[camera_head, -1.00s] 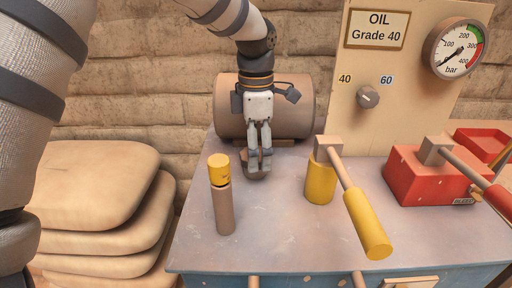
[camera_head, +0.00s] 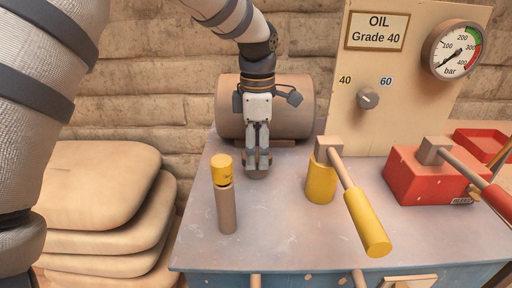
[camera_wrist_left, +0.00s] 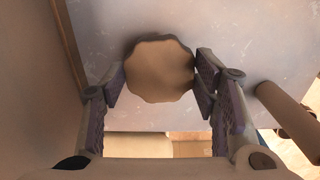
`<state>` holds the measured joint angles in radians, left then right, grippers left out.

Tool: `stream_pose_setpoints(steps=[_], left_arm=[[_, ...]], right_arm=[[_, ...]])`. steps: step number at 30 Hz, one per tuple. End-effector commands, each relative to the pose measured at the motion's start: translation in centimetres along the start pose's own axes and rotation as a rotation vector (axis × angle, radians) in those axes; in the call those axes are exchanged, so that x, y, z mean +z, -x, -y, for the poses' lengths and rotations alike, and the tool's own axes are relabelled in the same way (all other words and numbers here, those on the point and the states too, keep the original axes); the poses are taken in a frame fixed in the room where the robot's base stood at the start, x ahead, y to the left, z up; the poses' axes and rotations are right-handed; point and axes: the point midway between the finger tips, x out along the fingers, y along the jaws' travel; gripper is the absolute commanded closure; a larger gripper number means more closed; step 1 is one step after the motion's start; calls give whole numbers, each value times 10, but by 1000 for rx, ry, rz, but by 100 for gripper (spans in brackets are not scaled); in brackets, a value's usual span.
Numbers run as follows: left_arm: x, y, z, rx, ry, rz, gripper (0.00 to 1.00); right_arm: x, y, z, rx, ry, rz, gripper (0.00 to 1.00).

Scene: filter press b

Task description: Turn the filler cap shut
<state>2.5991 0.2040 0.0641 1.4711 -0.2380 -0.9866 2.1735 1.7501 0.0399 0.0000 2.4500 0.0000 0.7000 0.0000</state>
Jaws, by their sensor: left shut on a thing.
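The filler cap (camera_wrist_left: 160,70) is a round, tan disc with a scalloped edge, seen from above in the left wrist view. In the head view its brownish side (camera_head: 256,174) shows low under the fingers, at the tabletop in front of a large brown cylinder. My left gripper (camera_head: 257,166) points straight down and is shut on the cap. In the left wrist view its dark finger pads (camera_wrist_left: 160,82) press on either side of the rim. The fingers hide part of the cap in the head view. My right gripper is not in view.
The brown cylinder (camera_head: 226,108) lies close behind my gripper. A brown post with a yellow top (camera_head: 221,170) stands to the left front. A yellow-handled lever (camera_head: 366,222) and a red box (camera_head: 410,180) stand to the right. The table's (camera_head: 290,225) front middle is clear.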

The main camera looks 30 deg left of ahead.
Motion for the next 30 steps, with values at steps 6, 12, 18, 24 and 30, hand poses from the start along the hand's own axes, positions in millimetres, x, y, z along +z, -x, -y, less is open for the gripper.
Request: stream_pose_setpoints(steps=[6,12,18,24,30], left_arm=[[0,1,1,1,-192,-1,73],[0,0,1,-2,-381,-1,73],[-1,-1,1,-3,-571,-1,73],[-1,-1,1,-3,-762,-1,73],[-1,-1,2,-3,-953,0,73]], right_arm=[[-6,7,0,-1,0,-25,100],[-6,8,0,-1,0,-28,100],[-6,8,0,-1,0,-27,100],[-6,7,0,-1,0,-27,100],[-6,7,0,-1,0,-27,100]])
